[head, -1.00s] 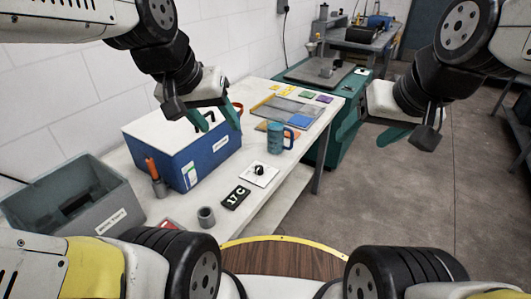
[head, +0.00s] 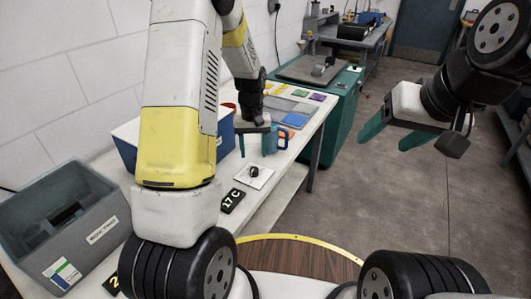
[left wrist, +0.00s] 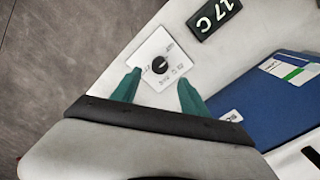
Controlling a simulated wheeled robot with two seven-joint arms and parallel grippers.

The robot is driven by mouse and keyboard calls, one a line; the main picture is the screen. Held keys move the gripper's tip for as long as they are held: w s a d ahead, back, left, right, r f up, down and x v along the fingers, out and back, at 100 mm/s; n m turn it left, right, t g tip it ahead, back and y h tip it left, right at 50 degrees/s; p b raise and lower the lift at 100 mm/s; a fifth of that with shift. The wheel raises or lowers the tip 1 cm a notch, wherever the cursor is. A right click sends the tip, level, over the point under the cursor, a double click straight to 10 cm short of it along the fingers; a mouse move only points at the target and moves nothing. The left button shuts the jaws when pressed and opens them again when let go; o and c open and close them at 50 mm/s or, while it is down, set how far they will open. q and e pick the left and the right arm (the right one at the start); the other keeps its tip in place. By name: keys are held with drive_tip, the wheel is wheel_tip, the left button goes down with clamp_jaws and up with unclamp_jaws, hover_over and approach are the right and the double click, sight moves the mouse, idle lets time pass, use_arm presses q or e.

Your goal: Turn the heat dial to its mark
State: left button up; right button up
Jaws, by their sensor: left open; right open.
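The heat dial is a black round knob (head: 254,172) on a white square plate (head: 262,181) on the bench. In the left wrist view the knob (left wrist: 160,65) shows a light pointer line, and the plate (left wrist: 150,48) has small printed marks too blurred to read. My left gripper (head: 258,146) is open above and beyond the dial. In its wrist view the fingertips (left wrist: 159,78) sit either side of and just short of the knob, apart from it. My right gripper (head: 383,140) is open and empty over the floor at the right.
A blue box (left wrist: 245,105) and a grey bin (head: 105,205) are on the bench. Open floor lies to the right.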

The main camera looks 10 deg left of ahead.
sight(254, 169)
use_arm(q)
wheel_tip(254, 169, down, 8)
drive_tip(key=shift+r, duration=0.1)
idle(0.4)
drive_tip(key=shift+c, duration=0.2)
clamp_jaws()
